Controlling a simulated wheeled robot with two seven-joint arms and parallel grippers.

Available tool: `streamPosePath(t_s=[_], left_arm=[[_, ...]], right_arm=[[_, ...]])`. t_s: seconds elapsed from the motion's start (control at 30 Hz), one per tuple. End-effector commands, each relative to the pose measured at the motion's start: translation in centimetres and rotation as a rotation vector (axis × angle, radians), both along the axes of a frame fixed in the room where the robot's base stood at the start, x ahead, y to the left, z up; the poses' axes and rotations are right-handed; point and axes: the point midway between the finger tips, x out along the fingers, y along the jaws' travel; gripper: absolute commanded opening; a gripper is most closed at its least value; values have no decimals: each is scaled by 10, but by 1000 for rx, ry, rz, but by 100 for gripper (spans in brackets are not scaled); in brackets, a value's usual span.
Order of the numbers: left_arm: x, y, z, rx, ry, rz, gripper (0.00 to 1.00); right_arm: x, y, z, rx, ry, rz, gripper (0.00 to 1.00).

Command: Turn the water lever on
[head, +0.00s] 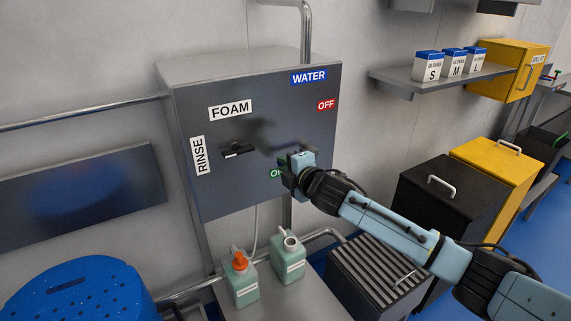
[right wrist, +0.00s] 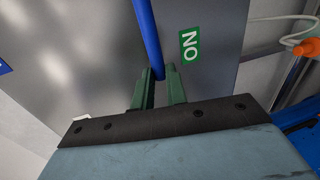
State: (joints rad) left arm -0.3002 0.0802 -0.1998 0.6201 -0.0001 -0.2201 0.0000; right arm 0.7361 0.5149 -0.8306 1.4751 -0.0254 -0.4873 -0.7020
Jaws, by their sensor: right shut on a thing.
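The grey wall box (head: 300,120) carries a blue WATER label (head: 309,77), a red OFF label (head: 326,104) and a green ON label (head: 276,173), partly covered by my gripper. My right gripper (head: 287,169) is at the box front beside the ON label. In the right wrist view, the blue water lever (right wrist: 147,35) runs down between the green fingers of my right gripper (right wrist: 158,80), which is shut on it. The ON label (right wrist: 190,44) is just right of the lever there. In the head view the gripper hides the lever. My left gripper is out of view.
A black selector knob (head: 237,150) sits between the FOAM and RINSE labels. Two green jugs (head: 242,283) (head: 289,262) stand on a shelf below the box. A dark ribbed bin (head: 375,280) is at lower right. A blue tub (head: 80,294) is at lower left.

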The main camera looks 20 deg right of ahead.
Motion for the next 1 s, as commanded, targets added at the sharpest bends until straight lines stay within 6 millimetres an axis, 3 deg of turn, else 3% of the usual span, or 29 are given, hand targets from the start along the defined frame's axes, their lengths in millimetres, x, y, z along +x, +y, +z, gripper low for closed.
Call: streamPosePath(t_s=[0.23,0.27,0.4,0.77,1.0], left_arm=[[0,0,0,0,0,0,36],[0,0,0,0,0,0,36],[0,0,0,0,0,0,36],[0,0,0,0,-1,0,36],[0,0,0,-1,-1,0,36]], right_arm=[[-1,-1,-4,-6,6,-2,0],[-1,-1,-4,-6,6,-2,17],[-1,-1,-3,-5,5,-1,35],[-2,-2,-1,-2,3,-2,36],[-27,-8,3,-3,3,-1,36]])
